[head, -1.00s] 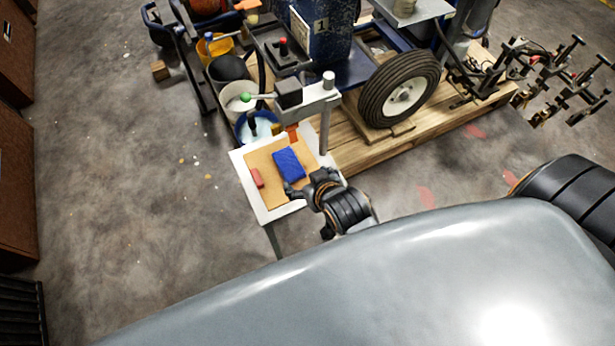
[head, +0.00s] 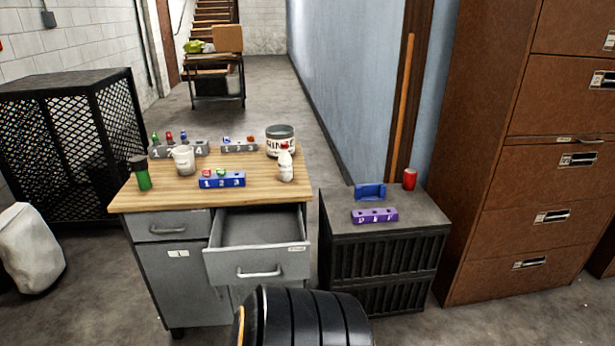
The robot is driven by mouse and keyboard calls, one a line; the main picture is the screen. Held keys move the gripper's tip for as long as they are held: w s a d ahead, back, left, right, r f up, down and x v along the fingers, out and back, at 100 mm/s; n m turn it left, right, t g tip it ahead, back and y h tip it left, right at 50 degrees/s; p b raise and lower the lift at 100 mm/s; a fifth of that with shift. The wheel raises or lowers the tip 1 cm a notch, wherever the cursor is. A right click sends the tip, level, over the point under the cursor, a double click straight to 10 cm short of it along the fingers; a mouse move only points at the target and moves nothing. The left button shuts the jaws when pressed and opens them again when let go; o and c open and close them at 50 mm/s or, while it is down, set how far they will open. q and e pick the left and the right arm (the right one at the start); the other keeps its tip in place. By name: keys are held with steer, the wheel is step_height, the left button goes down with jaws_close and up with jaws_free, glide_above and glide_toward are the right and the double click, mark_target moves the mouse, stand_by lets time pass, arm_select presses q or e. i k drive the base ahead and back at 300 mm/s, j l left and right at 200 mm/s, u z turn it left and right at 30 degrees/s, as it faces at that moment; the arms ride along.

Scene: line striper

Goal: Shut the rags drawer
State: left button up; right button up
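A grey drawer (head: 258,266) in the wooden-topped desk stands pulled out toward me. It has a bar handle and a small white label too small to read. The inside that shows looks empty. The drawer to its left (head: 168,227) is shut. A black ribbed part of my own arm is in front of the desk at the bottom and covers some of the area below the open drawer. Neither gripper shows in the head view.
Several small items, a white mug (head: 183,160) and a tin (head: 280,140) stand on the desk top (head: 135,197). A black slatted cabinet (head: 385,262) is close to the desk's right. A brown filing cabinet (head: 500,230) stands farther right. A white sack (head: 28,248) is at left.

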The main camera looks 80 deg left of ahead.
mark_target(264, 243)
steer(key=l+u, duration=0.1)
steer(key=u, duration=2.05)
